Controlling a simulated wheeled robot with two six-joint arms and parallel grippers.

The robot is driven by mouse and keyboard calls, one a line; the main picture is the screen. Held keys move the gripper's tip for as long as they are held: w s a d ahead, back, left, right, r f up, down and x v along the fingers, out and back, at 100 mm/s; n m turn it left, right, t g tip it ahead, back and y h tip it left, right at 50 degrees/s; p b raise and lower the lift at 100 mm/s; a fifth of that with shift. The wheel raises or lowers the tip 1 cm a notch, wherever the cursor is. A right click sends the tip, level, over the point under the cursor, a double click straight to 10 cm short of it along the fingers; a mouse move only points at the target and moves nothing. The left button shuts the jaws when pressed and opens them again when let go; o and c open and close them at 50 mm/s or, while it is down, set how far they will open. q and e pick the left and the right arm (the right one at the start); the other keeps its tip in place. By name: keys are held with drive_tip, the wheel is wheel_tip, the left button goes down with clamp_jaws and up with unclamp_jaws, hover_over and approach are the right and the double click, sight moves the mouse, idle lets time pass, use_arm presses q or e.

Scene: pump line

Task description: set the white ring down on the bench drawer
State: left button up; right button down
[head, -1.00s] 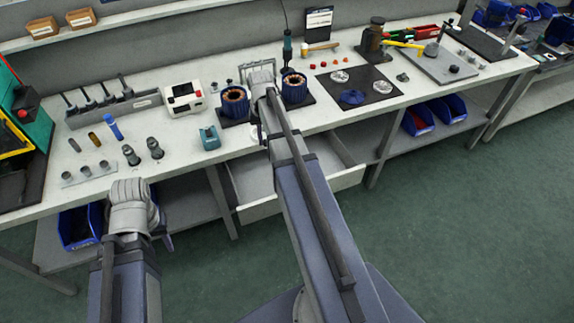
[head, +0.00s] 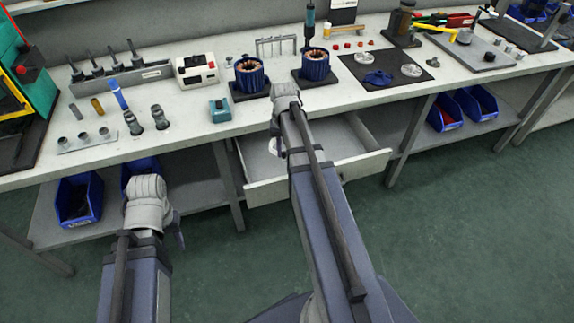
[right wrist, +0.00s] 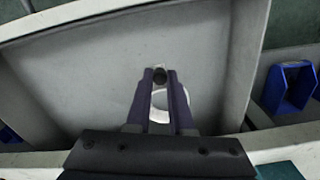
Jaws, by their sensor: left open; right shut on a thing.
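The bench drawer (head: 345,168) stands pulled open under the bench, and its pale floor fills much of the right wrist view (right wrist: 95,75). My right gripper (right wrist: 160,76) is shut on the white ring (right wrist: 159,116), over the drawer floor. The ring is partly hidden by the fingers; a bit of it shows in the head view (head: 273,147), beside my right wrist. I cannot tell whether the ring touches the floor. My left gripper (head: 178,238) is mostly hidden by its own wrist, left of the drawer and in front of the shelf; nothing shows in it.
The bench top (head: 190,108) overhangs the drawer. Two stators, blue with copper windings (head: 250,75), and a teal block (head: 219,111) stand on it. Blue bins (head: 80,203) sit on the shelf below. The visible drawer floor around the ring is clear.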

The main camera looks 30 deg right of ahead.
drive_tip(key=shift+f+b, duration=3.3)
drive_tip(key=shift+f, duration=0.6)
drive_tip(key=shift+r, duration=0.15)
drive_tip(key=c, duration=1.3)
unclamp_jaws()
drive_tip(key=shift+f, duration=0.2)
drive_tip(key=o, duration=0.5)
drive_tip(key=shift+r, duration=0.1)
wheel_tip(320, 180, up, 12)
drive_tip(key=p, duration=1.2)
drive_tip(key=shift+r, duration=0.15)
